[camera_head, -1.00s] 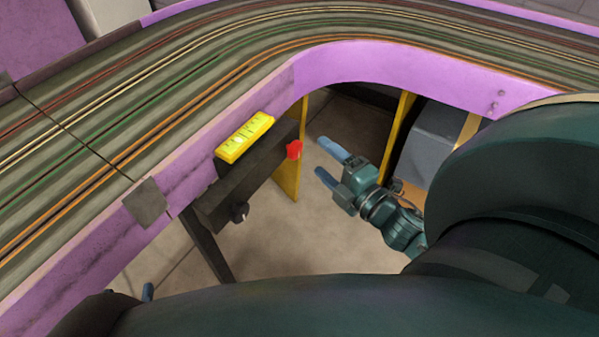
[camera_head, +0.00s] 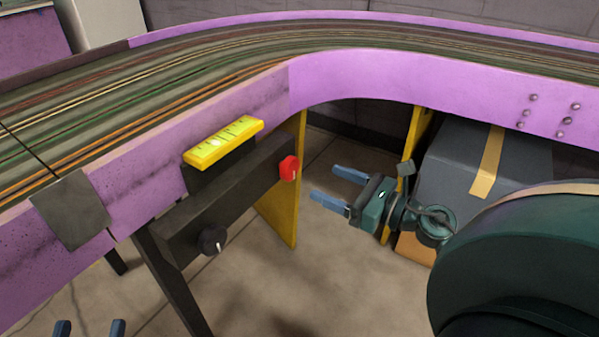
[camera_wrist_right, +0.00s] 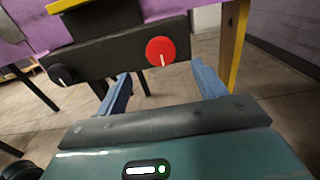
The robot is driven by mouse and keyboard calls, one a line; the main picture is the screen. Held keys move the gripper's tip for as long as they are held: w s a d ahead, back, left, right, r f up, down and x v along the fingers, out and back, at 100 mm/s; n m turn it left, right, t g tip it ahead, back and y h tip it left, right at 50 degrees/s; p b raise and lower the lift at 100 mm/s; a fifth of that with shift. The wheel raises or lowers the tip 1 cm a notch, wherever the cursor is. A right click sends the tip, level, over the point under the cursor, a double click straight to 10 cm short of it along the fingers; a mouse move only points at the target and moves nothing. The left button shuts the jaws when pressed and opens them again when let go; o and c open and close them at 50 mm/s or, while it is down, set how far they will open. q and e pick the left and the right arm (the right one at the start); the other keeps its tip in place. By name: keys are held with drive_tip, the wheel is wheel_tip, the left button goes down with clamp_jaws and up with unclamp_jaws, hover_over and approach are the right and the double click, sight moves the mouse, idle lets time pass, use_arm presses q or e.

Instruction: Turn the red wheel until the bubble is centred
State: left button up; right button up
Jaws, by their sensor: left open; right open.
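The red wheel (camera_head: 288,168) sits on the right end of a dark bar under the track's purple side wall. It also shows in the right wrist view (camera_wrist_right: 161,51), with a pale mark at its lower edge. The yellow level (camera_head: 223,142) is mounted above the bar; its bubble is too small to place surely. My right gripper (camera_head: 322,183) is open and empty, to the right of the wheel and apart from it, its blue fingers pointing towards it. In the wrist view the wheel appears between and beyond the fingers. My left gripper (camera_head: 90,328) shows only its open fingertips at the bottom left edge.
A black knob (camera_head: 212,240) is on the bar's left end. A yellow support (camera_head: 284,205) stands behind the wheel. A grey box with a tan strap (camera_head: 487,160) lies at the right under the track (camera_head: 400,85). Floor is clear below the bar.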

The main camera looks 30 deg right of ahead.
sight(294, 167)
drive_tip(key=x, duration=0.8)
drive_tip(key=shift+w, duration=0.2)
drive_tip(key=shift+a, duration=0.1)
drive_tip(key=c, duration=1)
drive_tip(key=shift+o, duration=0.2)
drive_tip(key=shift+r+m+p, duration=0.1)
drive_tip(key=shift+m+p, duration=0.2)
drive_tip(key=shift+p, duration=0.15)
